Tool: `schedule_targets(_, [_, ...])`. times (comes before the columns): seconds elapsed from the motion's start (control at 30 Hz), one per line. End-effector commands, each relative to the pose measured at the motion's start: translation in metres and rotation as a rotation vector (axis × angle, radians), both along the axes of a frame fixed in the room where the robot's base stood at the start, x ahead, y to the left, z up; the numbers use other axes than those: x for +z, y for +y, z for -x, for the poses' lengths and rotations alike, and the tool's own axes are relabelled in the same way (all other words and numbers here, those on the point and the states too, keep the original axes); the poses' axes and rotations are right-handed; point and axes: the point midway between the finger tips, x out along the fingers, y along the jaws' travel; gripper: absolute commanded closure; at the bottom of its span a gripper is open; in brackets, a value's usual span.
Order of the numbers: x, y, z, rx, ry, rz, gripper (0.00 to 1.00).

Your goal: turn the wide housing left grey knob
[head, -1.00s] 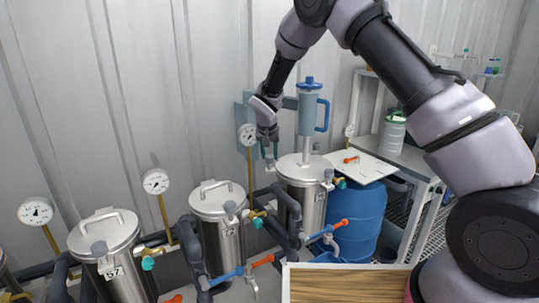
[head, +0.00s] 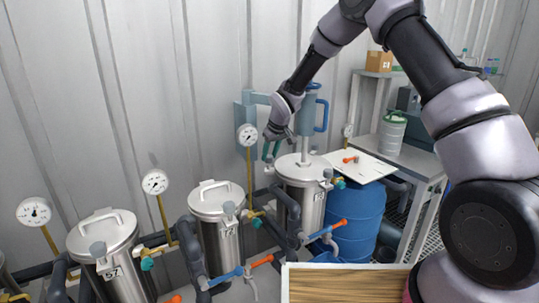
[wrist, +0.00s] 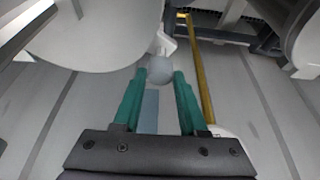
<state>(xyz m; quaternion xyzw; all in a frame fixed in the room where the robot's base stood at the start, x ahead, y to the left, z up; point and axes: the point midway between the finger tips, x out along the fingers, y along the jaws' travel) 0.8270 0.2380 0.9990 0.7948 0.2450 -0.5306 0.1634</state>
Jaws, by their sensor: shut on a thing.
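The wide housing (head: 303,200) is a steel vessel with a pale round lid, right of the other vessels. Its left grey knob (wrist: 160,70) is a small rounded grey piece beside the vessel in the wrist view. My gripper (wrist: 160,75) has its green fingertips on both sides of this knob, shut on it. In the head view my gripper (head: 272,151) is at the upper left side of the wide housing, tilted. The knob cannot be made out there. A large pale round surface (wrist: 95,35) fills the upper left of the wrist view.
Narrower steel vessels (head: 217,205) with grey knobs stand to the left, with gauges (head: 155,182) on yellow stems. A yellow stem (wrist: 196,75) runs close right of my fingers.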

Motion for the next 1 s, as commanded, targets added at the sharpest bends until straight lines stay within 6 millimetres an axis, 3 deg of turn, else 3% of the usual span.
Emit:
schedule_targets(0.7, [-0.0012,-0.0008,0.0006,0.079,0.004,0.002,1.0])
schedule_targets(0.73, [-0.0012,-0.0008,0.0006,0.079,0.004,0.002,0.47])
schedule_targets(0.77, [-0.0012,-0.0008,0.0006,0.079,0.004,0.002,0.35])
schedule_targets(0.8, [-0.0012,-0.0007,0.0005,0.079,0.002,0.002,0.28])
schedule_targets(1.0, [-0.0007,-0.0006,0.0,0.078,0.002,0.001,0.28])
